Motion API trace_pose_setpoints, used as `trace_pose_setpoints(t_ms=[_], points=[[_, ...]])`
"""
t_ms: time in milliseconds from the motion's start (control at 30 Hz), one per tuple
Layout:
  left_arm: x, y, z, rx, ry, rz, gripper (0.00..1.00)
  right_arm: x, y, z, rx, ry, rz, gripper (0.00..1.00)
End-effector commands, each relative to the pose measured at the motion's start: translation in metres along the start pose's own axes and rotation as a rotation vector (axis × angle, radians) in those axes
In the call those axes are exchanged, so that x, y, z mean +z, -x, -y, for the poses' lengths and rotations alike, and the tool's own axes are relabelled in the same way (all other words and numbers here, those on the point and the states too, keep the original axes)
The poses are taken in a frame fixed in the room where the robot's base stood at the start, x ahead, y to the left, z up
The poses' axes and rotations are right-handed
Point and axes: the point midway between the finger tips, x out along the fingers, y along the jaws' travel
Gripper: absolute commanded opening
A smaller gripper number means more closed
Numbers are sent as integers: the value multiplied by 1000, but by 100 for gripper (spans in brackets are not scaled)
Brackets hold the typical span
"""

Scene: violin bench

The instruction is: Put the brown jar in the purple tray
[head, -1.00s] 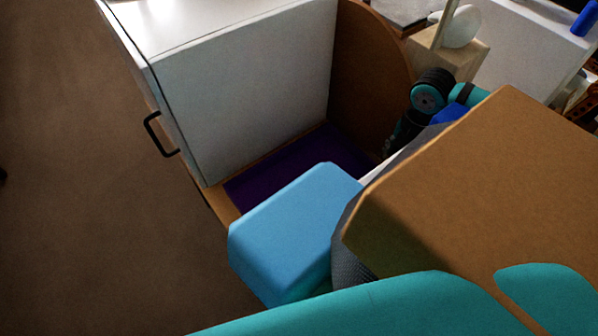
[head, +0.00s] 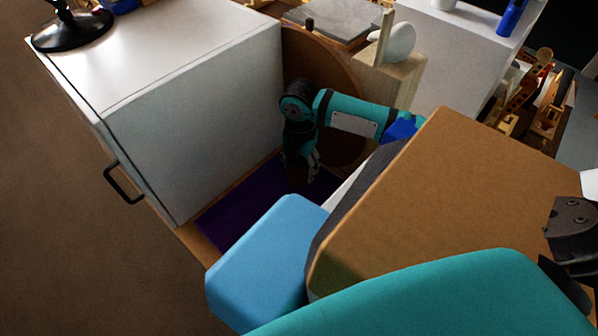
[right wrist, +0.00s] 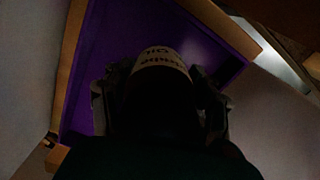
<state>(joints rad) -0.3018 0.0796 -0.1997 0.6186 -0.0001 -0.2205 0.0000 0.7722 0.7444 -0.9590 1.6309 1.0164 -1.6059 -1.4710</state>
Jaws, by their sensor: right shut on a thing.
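The purple tray (head: 232,217) lies in the gap beside the white cabinet, partly hidden by a light-blue block. My right gripper (head: 302,176) points down over the tray's far part. In the right wrist view, the right gripper (right wrist: 160,100) is shut on the brown jar (right wrist: 160,68), which looks very dark and has a pale lettered label. The purple tray (right wrist: 205,42) lies beyond it in that view. I cannot tell whether the jar touches the tray floor. In the head view the jar is too dark to make out.
A white cabinet (head: 190,120) stands left of the tray, and a curved brown panel (head: 325,70) behind it. The light-blue block (head: 262,250) and a large brown box (head: 440,190) crowd the near and right sides. A white egg-shaped object (head: 398,42) sits on a wooden block behind.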

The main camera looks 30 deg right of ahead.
Motion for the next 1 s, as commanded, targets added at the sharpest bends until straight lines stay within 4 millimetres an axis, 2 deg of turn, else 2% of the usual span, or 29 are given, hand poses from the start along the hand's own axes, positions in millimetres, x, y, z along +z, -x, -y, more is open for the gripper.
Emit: trace_pose_setpoints(t_ms=[133, 333, 700, 733, 900, 1000], points=[[-1, 2, 0, 0, -1, -2, 40, -1, -7, -2, -1, -1, 0, 19], [-2, 5, 0, 0, -1, -3, 40, -1, -33, -2, 0, 0, 1, 19], [-4, 4, 0, 0, -1, -5, 40, -1, -38, -2, 0, 0, 1, 19], [-4, 4, 0, 0, -1, -5, 40, -1, -38, -2, 0, 0, 1, 60], [-4, 4, 0, 0, -1, -5, 40, -1, -38, -2, 0, 1, 1, 81], [-4, 4, 1, -1, -1, -5, 40, -1, -38, -2, 0, 1, 1, 81]])
